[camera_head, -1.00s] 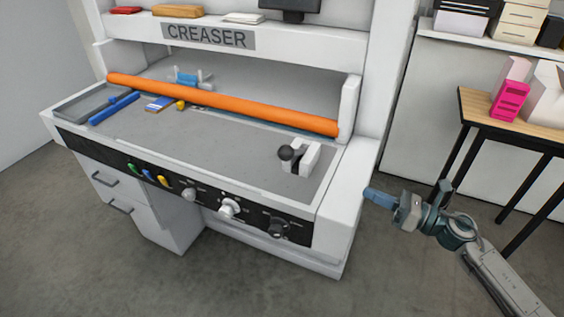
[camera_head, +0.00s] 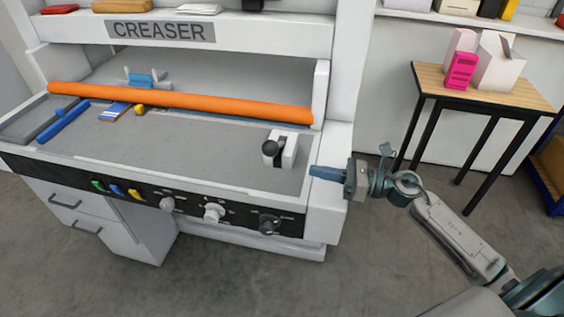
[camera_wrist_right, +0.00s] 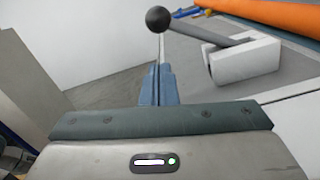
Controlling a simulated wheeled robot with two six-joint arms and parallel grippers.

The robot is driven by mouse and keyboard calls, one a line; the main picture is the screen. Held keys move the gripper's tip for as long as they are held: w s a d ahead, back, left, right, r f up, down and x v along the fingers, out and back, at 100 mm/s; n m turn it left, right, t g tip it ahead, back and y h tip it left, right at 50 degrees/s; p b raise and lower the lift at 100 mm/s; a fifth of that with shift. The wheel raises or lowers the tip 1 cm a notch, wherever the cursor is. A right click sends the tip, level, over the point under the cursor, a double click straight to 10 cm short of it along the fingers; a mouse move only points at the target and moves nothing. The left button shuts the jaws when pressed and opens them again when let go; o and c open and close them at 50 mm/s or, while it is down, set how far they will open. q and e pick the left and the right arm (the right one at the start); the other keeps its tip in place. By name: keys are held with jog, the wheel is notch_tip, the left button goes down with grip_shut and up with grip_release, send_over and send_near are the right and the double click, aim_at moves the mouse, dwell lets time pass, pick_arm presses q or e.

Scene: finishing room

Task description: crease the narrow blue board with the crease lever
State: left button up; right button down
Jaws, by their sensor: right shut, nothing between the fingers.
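The crease lever (camera_head: 269,147) is a dark arm with a black ball knob on a white block, at the right end of the creaser's grey bed. In the right wrist view its knob (camera_wrist_right: 158,19) shows just beyond my fingertips, with the arm running right to the block. A flat blue piece with a pale stripe (camera_head: 114,111), apparently the narrow blue board, lies at the left by the orange bar. My right gripper (camera_head: 311,171) is shut and empty, right of the lever and apart from it; its closed fingers also show in the wrist view (camera_wrist_right: 158,75). My left gripper is not in view.
The orange bar (camera_head: 180,96) spans the bed. A blue rail (camera_head: 62,122) and a small yellow knob (camera_head: 139,110) are at the left. Knobs and coloured buttons line the front panel (camera_head: 190,207). A wooden table (camera_head: 478,93) with boxes stands at the right.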

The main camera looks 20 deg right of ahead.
aim_at(277, 145)
jog(key=p+x, duration=0.1)
jog(key=x, duration=0.2)
jog(key=p+x, duration=0.2)
jog(key=x, duration=0.2)
jog(key=shift+a+r, duration=0.1)
jog(key=shift+r, duration=0.15)
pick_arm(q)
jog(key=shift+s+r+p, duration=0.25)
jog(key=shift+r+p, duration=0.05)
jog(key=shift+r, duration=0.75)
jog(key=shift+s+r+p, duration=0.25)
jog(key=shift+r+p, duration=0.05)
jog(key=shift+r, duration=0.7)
pick_arm(e)
jog(key=shift+f+x, duration=0.2)
jog(key=shift+x, duration=0.9)
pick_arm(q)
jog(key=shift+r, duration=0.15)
pick_arm(e)
jog(key=shift+r, duration=0.15)
